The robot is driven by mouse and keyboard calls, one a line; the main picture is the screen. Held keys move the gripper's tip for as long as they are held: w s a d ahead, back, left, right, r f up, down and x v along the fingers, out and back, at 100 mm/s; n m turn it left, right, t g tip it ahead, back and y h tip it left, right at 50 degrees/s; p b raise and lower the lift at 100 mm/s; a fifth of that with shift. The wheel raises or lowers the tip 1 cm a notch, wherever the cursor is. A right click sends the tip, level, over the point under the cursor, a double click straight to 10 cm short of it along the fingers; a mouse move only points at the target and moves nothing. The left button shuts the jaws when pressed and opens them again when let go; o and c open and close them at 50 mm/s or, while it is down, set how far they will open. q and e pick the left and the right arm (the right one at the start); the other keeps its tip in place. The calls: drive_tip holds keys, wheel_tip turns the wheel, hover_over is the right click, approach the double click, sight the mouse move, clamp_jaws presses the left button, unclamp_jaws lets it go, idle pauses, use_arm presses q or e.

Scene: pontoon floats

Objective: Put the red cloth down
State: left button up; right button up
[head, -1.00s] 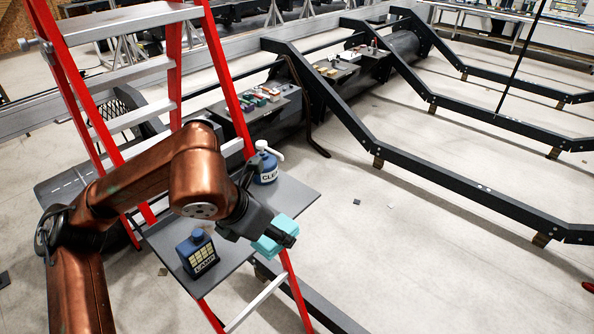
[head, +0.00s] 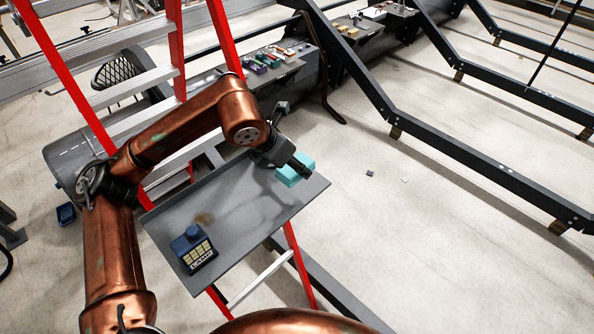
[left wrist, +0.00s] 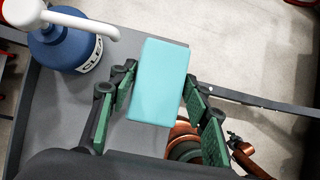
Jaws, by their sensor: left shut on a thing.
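No red cloth shows in these views. My left gripper (head: 290,166) is shut on a turquoise block (head: 300,172) with a smooth, flat face. In the left wrist view the turquoise block (left wrist: 158,80) lies between the green-padded fingers (left wrist: 160,98). The gripper is over the right end of a grey ladder shelf (head: 255,214). I cannot tell whether the block touches the shelf. My right gripper is not in view.
A blue bottle with a white pump (left wrist: 68,42) stands beside the block in the left wrist view. The shelf's middle is clear. The red ladder (head: 85,95) rises behind.

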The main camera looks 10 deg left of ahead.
use_arm(q)
drive_tip(key=w+f, duration=0.4)
drive_tip(key=shift+w, duration=0.2)
drive_tip(key=shift+s+a+f, duration=0.1)
drive_tip(key=shift+s+f, duration=0.05)
drive_tip(key=shift+s, duration=0.2)
drive_tip(key=f, duration=0.1)
drive_tip(key=w+f, duration=0.1)
drive_tip(key=f+p, duration=0.1)
drive_tip(key=f, duration=0.1)
drive_tip(key=shift+w, duration=0.25)
drive_tip(key=shift+s, duration=0.1)
drive_tip(key=shift+s+r, duration=0.1)
drive_tip(key=shift+s, duration=0.15)
drive_tip(key=o, duration=0.6)
drive_tip(key=shift+w+f, duration=0.15)
drive_tip(key=shift+f, duration=0.1)
drive_tip(key=o, duration=0.3)
drive_tip(key=shift+o, duration=0.8)
drive_tip(key=shift+r, duration=0.1)
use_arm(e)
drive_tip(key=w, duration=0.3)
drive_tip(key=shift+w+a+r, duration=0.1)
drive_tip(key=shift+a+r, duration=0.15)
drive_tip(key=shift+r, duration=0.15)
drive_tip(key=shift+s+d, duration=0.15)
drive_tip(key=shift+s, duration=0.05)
